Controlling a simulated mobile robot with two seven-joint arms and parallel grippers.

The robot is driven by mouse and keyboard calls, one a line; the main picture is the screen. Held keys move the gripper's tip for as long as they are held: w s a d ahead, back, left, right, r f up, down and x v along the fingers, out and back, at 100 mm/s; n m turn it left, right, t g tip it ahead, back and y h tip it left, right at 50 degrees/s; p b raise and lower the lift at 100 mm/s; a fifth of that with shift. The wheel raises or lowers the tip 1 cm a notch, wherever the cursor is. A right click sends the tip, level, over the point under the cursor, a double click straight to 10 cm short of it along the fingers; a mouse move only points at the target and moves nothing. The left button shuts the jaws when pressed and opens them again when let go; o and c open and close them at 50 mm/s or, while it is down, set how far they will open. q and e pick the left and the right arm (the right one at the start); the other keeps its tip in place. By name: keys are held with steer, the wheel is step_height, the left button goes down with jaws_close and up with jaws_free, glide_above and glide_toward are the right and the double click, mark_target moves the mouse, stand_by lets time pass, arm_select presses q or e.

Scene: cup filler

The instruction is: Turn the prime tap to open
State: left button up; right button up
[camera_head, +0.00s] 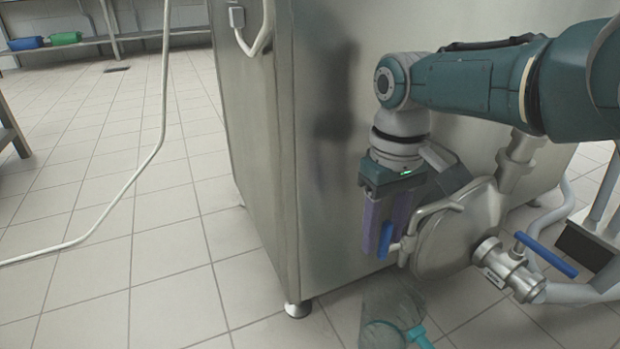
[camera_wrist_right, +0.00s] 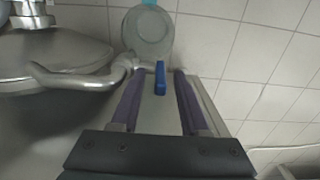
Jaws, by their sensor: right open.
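A small tap with a blue lever (camera_head: 385,241) sits on the thin pipe at the left of the round steel pump housing (camera_head: 455,238). The lever points downward. My right gripper (camera_head: 379,247) is open, with its purple fingers around the lever. In the right wrist view, the blue lever (camera_wrist_right: 160,78) stands between the two fingers (camera_wrist_right: 156,74), with a gap on each side. A larger valve with a blue handle (camera_head: 545,254) sits on the pipe to the right; its small label is unreadable. My left gripper is not in view.
A steel cabinet (camera_head: 320,120) stands close behind the gripper. A clear round container with a teal handle (camera_head: 395,325) is on the floor below. A white hose (camera_head: 150,150) hangs to the left. The tiled floor at left is largely clear.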

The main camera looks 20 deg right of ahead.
step_height(320, 180, up, 10)
steer(key=p, duration=0.9)
